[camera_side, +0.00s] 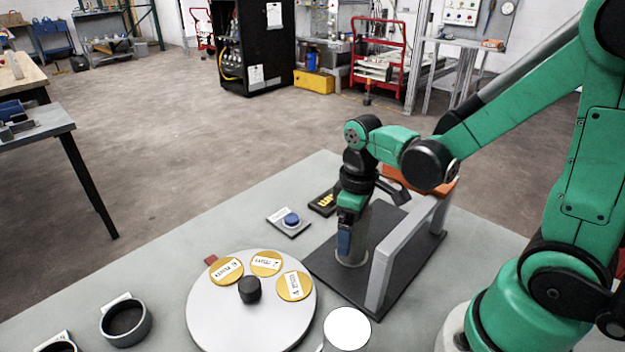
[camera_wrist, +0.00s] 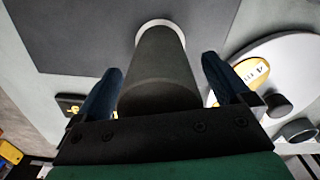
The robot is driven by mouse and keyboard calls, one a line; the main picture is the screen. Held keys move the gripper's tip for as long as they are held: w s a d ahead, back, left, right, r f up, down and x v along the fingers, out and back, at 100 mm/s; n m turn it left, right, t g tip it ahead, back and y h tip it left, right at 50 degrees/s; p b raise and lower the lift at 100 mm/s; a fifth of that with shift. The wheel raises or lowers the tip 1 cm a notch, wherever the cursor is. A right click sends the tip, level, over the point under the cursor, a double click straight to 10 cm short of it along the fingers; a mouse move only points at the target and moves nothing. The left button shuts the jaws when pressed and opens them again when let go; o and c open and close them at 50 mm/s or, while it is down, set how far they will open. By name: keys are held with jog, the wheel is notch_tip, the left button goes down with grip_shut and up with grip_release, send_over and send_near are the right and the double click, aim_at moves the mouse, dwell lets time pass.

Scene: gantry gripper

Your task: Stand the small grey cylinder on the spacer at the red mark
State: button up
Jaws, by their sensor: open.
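A grey cylinder (camera_side: 360,225) stands upright on the dark board (camera_side: 323,262), beside the grey arch. In the wrist view the cylinder (camera_wrist: 160,65) shows a pale ring around its foot. My gripper (camera_side: 350,243) is open, pointing down over the cylinder. In the wrist view its blue fingers (camera_wrist: 162,70) lie on either side of the cylinder, with a gap visible on each side. A red mark (camera_side: 210,260) lies at the far left edge of the round pale plate (camera_side: 215,315). The gold disc (camera_side: 227,271) nearest it bears a white label too small to read.
Two more gold discs (camera_side: 265,263) (camera_side: 294,286) and a black knob (camera_side: 250,290) are on the plate. The grey arch (camera_side: 382,268) stands close right of my gripper. A blue button (camera_side: 291,220), a dark cup (camera_side: 125,322) and a white round thing (camera_side: 347,328) are nearby.

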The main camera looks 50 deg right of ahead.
notch_tip(320, 180, up, 4)
jog(key=shift+r, duration=0.2)
jog(key=shift+a+r, duration=0.1)
jog(key=shift+r, duration=0.3)
jog(key=r+t, duration=0.1)
jog(key=a+m+t, duration=0.1)
jog(key=t, duration=0.1)
jog(key=shift+a+r+m, duration=0.15)
jog(key=shift+r+m, duration=0.15)
jog(key=shift+r, duration=0.1)
jog(key=shift+o, duration=0.2)
jog(key=t, duration=0.1)
jog(key=a+r+m+t, duration=0.1)
jog(key=r+t, duration=0.1)
jog(key=t, duration=0.1)
jog(key=shift+w+a+m, duration=0.2)
jog(key=shift+a+m, duration=0.05)
jog(key=shift+m, duration=0.15)
jog(key=g, duration=0.1)
jog(key=d+f+n+g, duration=0.1)
jog(key=g, duration=0.1)
jog(key=shift+d, duration=0.25)
jog(key=f+n+g, duration=0.1)
jog(key=g, duration=0.1)
jog(key=d+n+g, duration=0.1)
jog(key=shift+s+d+f+g, duration=0.2)
jog(key=shift+f+g, duration=0.15)
jog(key=shift+g, duration=0.05)
jog(key=shift+f, duration=2.8)
